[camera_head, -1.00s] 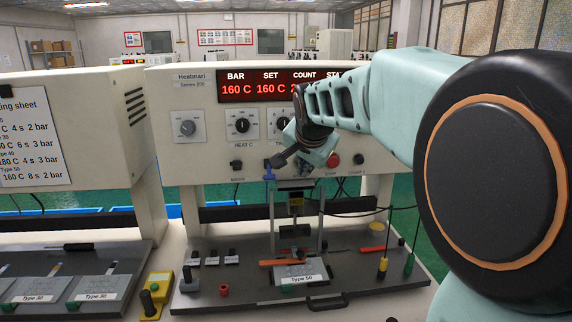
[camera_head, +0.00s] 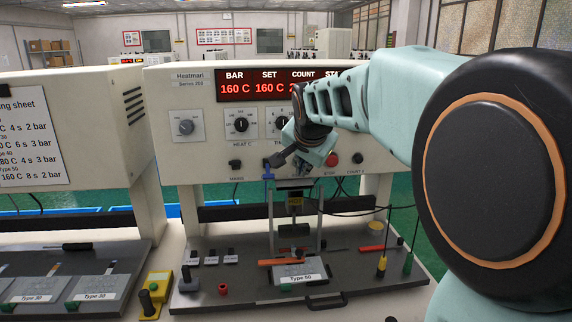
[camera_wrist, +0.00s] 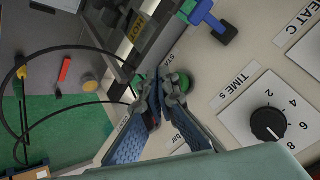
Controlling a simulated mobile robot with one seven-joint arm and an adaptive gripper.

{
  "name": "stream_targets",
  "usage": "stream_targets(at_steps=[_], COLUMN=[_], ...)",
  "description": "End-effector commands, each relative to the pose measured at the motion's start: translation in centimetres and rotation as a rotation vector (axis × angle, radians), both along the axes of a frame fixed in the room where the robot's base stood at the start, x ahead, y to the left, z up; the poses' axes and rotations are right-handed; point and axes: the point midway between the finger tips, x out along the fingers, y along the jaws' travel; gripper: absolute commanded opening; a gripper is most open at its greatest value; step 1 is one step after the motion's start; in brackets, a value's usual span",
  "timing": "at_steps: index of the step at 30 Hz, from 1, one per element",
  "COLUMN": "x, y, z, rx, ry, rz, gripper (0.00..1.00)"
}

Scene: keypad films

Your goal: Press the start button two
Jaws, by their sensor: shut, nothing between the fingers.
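In the wrist view, the green start button (camera_wrist: 184,82) sits on the cream panel beside a partly covered label beginning "STA". My gripper (camera_wrist: 160,84) is shut and empty, with its fingertips right at the button and covering part of it. I cannot tell whether they touch or press it. In the head view, my gripper (camera_head: 277,160) is at the lower panel of the Heatmari press (camera_head: 205,140), and the start button is hidden behind it.
A red button (camera_head: 331,159) is right of my gripper. A blue part (camera_head: 268,171) hangs close by on the left. The time knob (camera_wrist: 268,124) is on the same panel. Below is a work plate (camera_head: 235,290) with a "Type 50" block (camera_head: 300,273) and loose tools.

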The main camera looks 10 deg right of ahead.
Motion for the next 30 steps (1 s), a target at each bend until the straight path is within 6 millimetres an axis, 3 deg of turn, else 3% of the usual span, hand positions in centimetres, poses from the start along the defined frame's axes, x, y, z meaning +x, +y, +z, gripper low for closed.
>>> stream_targets(at_steps=[30], x=[1.2], y=[0.0], z=[0.0], rx=[0.0], ry=[0.0], rz=[0.0], gripper=[0.0])
